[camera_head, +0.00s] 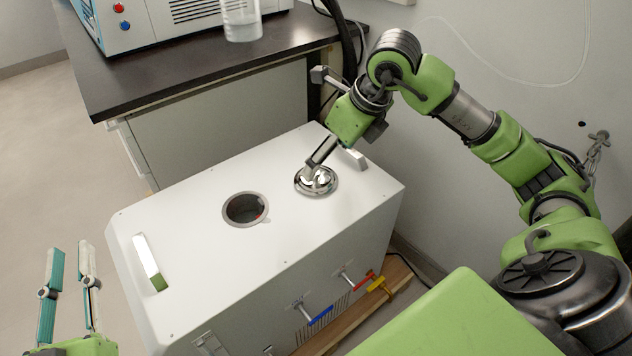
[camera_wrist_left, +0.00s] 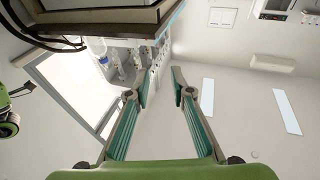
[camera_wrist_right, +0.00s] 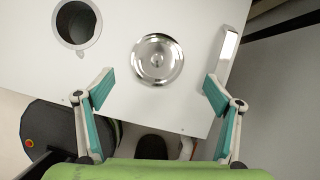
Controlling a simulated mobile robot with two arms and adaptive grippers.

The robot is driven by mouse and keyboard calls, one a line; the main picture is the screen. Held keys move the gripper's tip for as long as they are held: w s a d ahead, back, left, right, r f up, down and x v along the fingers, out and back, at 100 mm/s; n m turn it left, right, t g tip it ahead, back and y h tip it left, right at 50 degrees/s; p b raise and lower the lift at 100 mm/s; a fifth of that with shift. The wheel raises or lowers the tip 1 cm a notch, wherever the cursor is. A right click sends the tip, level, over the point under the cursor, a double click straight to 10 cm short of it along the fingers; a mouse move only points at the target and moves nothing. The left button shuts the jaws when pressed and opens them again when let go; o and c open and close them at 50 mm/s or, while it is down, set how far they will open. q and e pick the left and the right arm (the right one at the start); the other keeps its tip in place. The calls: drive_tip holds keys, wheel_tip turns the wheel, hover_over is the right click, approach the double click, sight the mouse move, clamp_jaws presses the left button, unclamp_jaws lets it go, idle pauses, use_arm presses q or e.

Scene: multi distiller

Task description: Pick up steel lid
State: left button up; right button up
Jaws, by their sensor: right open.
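The round polished steel lid (camera_head: 317,182) lies on the white top of the distiller (camera_head: 200,215), to the right of an open round hole (camera_head: 245,208). In the right wrist view the lid (camera_wrist_right: 157,60) shows whole, with a small knob at its middle. My right gripper (camera_wrist_right: 155,85) is open, its two fingers spread wide. It is above the lid and does not hold it. In the head view the right fingers partly cover the lid. My left gripper (camera_head: 72,250) is open and empty, off the left end of the distiller. It also shows in the left wrist view (camera_wrist_left: 163,85).
Metal handles stand on the distiller top at the left (camera_head: 150,262) and the right (camera_wrist_right: 228,55). Blue, red and yellow valve handles (camera_head: 320,316) stick out of its front. A dark bench (camera_head: 165,75) with a blue device and a clear beaker (camera_head: 241,20) stands behind.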

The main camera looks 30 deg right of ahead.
sight(319, 174)
drive_tip(key=shift+x, duration=1)
drive_tip(key=b+x, duration=0.2)
drive_tip(key=x, duration=0.2)
drive_tip(key=shift+a+f, duration=0.2)
drive_tip(key=shift+f, duration=0.1)
use_arm(q)
drive_tip(key=s+r+t+h, duration=0.2)
drive_tip(key=s+r+t, duration=0.3)
drive_tip(key=r, duration=0.5)
drive_tip(key=shift+s+t, duration=0.2)
drive_tip(key=shift+t, duration=0.3)
drive_tip(key=shift+a, duration=0.1)
